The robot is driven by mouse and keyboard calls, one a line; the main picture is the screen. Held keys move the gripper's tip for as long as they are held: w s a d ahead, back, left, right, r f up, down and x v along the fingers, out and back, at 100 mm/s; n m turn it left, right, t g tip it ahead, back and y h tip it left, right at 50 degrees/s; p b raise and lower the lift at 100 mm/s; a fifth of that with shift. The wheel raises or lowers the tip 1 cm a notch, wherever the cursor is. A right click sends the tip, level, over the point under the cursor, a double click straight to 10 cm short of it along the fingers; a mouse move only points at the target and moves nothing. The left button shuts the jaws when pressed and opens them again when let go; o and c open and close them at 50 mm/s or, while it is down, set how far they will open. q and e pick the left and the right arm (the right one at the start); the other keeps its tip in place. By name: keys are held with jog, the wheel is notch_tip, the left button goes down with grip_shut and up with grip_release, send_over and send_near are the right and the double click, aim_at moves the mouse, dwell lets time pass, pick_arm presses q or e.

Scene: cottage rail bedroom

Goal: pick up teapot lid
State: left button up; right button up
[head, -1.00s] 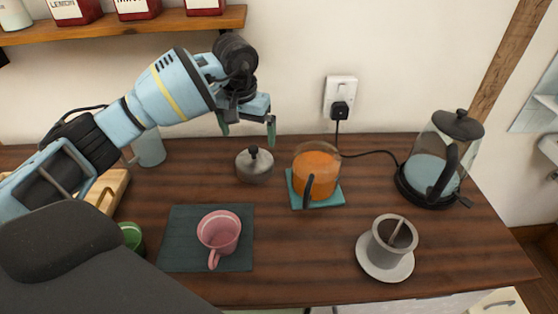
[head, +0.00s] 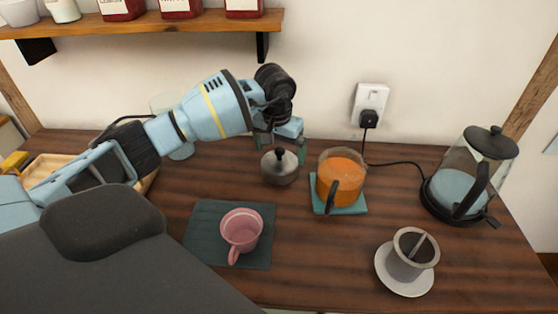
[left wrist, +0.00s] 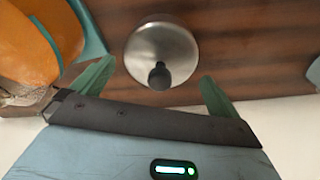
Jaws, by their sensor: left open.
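The teapot lid (head: 280,168) is a silver-grey dome with a black knob, lying on the dark wooden counter left of the glass teapot. My left gripper (head: 281,142) is open just behind and above the lid. In the left wrist view the lid (left wrist: 160,52) shows between and just beyond the two green fingertips (left wrist: 155,85), with its knob pointing toward the gripper. The fingers do not appear to touch it. The glass teapot (head: 340,178) with orange liquid stands on a teal mat; its side also shows in the left wrist view (left wrist: 40,40). My right gripper is not in view.
A pink cup (head: 241,232) sits on a dark mat (head: 205,225) in front. A grey cup (head: 408,255) on a white saucer (head: 390,285) and a kettle (head: 468,180) are at right. A shelf (head: 150,24) hangs above; a wall socket (head: 371,98) has a plugged cord.

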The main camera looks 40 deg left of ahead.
pick_arm(q)
jog(key=shift+w+f, duration=0.15)
jog(key=shift+f, duration=0.95)
jog(key=c, duration=0.8)
jog(key=shift+c, duration=0.2)
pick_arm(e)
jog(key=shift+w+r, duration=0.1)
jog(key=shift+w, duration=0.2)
pick_arm(q)
jog(key=shift+r, duration=0.1)
